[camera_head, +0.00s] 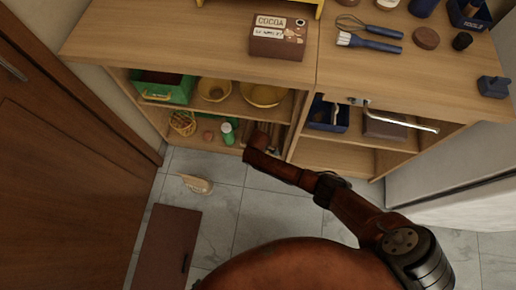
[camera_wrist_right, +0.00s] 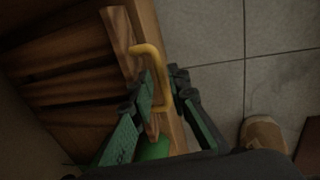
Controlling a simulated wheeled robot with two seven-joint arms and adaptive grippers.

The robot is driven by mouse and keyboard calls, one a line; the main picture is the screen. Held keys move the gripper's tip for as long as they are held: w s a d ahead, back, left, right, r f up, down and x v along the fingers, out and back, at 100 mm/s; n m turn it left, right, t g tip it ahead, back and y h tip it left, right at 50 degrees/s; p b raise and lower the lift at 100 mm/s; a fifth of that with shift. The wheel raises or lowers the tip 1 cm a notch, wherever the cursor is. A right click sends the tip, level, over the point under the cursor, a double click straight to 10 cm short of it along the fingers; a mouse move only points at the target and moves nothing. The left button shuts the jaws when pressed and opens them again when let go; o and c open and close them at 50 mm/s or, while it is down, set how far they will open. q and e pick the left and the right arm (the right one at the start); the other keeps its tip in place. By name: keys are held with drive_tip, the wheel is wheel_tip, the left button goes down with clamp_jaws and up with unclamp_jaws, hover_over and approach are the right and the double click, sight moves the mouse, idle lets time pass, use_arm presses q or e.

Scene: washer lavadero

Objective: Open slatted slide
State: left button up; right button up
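The slatted wooden panel (camera_wrist_right: 65,65), with dark gaps between its slats, fills the upper left of the right wrist view. A yellow bent handle (camera_wrist_right: 153,58) stands out from the light wooden edge beside it. My right gripper (camera_wrist_right: 164,84) has one fingertip inside the handle's loop and the other outside, and they close in on the bar with no clear gap. In the head view, my right arm reaches to the lower front of the shelf cabinet and hides the gripper and handle. Some narrow upright slats (camera_head: 274,133) show there. My left gripper is out of view.
The wooden cabinet (camera_head: 205,40) holds a green box (camera_head: 165,88), yellow bowls (camera_head: 263,94) and a basket (camera_head: 182,122). A silver bar (camera_head: 398,118) juts from its right part. A brown door stands left.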

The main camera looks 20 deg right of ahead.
drive_tip(key=shift+w+f, duration=0.1)
drive_tip(key=shift+f, duration=0.2)
drive_tip(key=shift+d, duration=0.1)
clamp_jaws()
idle(0.4)
